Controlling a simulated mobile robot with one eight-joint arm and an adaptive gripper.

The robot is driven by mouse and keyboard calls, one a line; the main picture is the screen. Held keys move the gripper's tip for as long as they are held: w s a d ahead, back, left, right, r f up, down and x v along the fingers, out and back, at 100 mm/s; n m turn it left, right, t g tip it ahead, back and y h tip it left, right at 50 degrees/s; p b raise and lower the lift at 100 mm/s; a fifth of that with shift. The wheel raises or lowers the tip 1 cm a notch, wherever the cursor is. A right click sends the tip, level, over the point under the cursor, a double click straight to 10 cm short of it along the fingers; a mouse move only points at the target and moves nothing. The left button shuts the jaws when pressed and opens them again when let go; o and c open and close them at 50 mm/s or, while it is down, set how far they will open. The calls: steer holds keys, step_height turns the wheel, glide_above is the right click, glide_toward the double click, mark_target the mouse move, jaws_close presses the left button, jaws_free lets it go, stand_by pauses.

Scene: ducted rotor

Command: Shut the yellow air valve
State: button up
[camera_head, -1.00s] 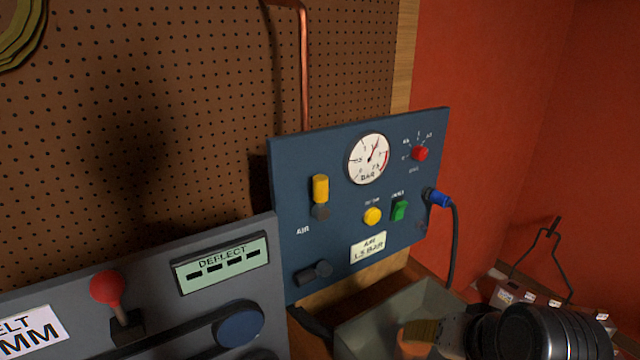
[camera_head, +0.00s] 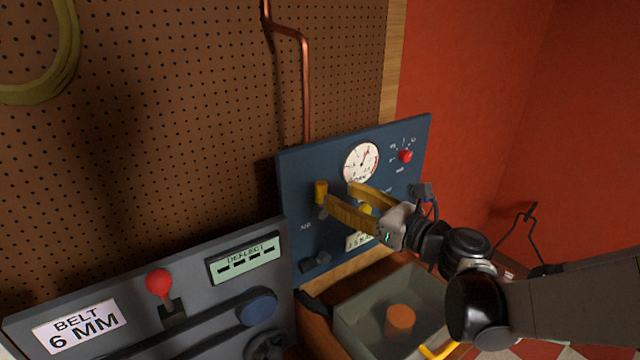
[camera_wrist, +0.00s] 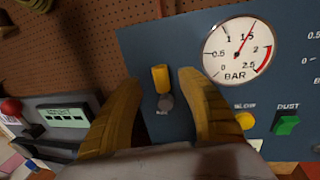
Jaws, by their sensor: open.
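The yellow air valve handle (camera_head: 321,192) sits on the blue panel (camera_head: 300,165), above a dark round fitting. In the wrist view the handle (camera_wrist: 161,78) points up from its grey hub (camera_wrist: 166,103). My gripper (camera_head: 338,193) has yellow fingers that are spread apart and empty. In the wrist view the handle shows between the two fingers (camera_wrist: 158,90), apart from both. I cannot tell how far the fingertips are from the panel.
A pressure gauge (camera_wrist: 237,49) is on the panel, with a yellow button (camera_wrist: 245,120) and a green switch (camera_wrist: 286,124) below it. A red knob (camera_head: 405,156) is at upper right. The grey belt panel (camera_head: 150,285) stands at left. A grey bin (camera_head: 350,317) holds an orange cylinder (camera_head: 400,320).

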mark_target(326, 188)
steer(key=x, duration=0.6)
steer(key=shift+w+a, duration=0.2)
steer(key=shift+a, duration=0.1)
jaws_close()
